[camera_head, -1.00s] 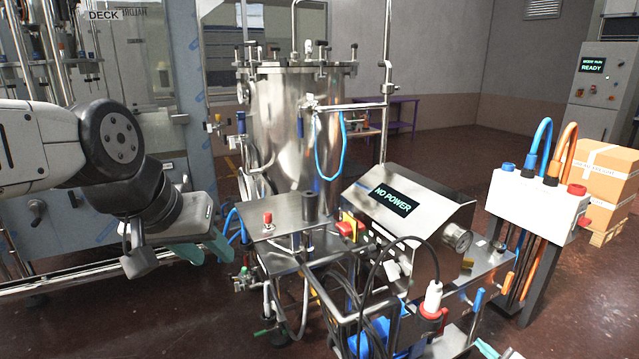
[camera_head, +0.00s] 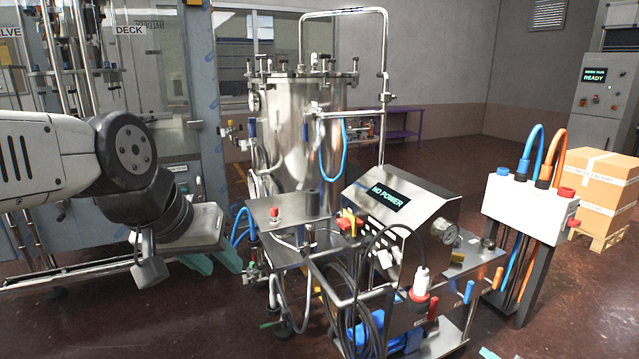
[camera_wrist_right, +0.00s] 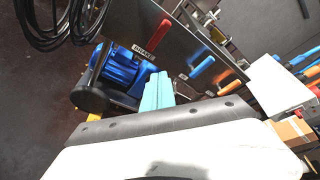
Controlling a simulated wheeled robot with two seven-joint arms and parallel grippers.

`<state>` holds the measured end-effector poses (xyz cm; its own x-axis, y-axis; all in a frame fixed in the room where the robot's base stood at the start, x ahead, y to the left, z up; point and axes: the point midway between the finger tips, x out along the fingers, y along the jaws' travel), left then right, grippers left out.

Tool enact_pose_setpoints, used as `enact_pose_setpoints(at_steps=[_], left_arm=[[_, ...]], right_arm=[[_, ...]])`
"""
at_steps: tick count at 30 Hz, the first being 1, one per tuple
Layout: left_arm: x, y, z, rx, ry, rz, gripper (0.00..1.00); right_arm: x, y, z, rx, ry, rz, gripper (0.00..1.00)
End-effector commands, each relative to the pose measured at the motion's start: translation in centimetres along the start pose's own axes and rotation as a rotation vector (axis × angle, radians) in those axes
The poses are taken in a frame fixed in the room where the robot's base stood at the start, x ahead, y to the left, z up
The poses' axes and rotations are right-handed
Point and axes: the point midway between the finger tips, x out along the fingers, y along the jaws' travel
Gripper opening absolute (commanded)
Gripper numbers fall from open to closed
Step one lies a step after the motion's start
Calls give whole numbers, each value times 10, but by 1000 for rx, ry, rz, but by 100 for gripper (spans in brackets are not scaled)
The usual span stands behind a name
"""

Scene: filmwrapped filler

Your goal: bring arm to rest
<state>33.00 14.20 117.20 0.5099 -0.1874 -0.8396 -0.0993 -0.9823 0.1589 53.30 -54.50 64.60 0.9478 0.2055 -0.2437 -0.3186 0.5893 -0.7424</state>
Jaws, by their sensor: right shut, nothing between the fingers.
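My left gripper (camera_head: 212,262) hangs at the left of the head view, beside the steel vessel cart. Its two teal fingers are apart with nothing seen between them. My right gripper (camera_wrist_right: 157,92) shows in the right wrist view with its teal fingers together and empty. In that view it lies in front of the cart's blue motor (camera_wrist_right: 122,70). In the head view only a small teal tip of it shows at the bottom edge (camera_head: 488,353); the rest is out of frame.
The cart carries a steel vessel (camera_head: 300,130) and a control box reading NO POWER (camera_head: 385,200). A white connector box with blue and orange hoses (camera_head: 530,205) stands to the right. Stacked cartons (camera_head: 600,190) are behind it. Open floor lies at the lower left.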

Motion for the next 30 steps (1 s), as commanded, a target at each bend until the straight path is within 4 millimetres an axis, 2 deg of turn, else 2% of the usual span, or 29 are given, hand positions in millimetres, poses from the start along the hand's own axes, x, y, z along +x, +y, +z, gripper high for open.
enact_pose_setpoints(at_steps=[8,14,17,22,26,30], left_arm=[[-1,0,0,0,2,0,36],[-1,0,0,0,2,0,36],[-1,0,0,0,2,0,36],[-1,0,0,0,2,0,36],[-1,0,0,0,2,0,36],[-1,0,0,0,2,0,36]], right_arm=[[18,-19,41,-99,-74,106,0],[36,-36,93,-217,-158,231,0],[46,-46,130,-301,-212,315,0],[57,-64,218,-503,-321,508,0],[54,-75,287,-670,-387,652,0],[40,-84,358,-853,-437,784,0]])
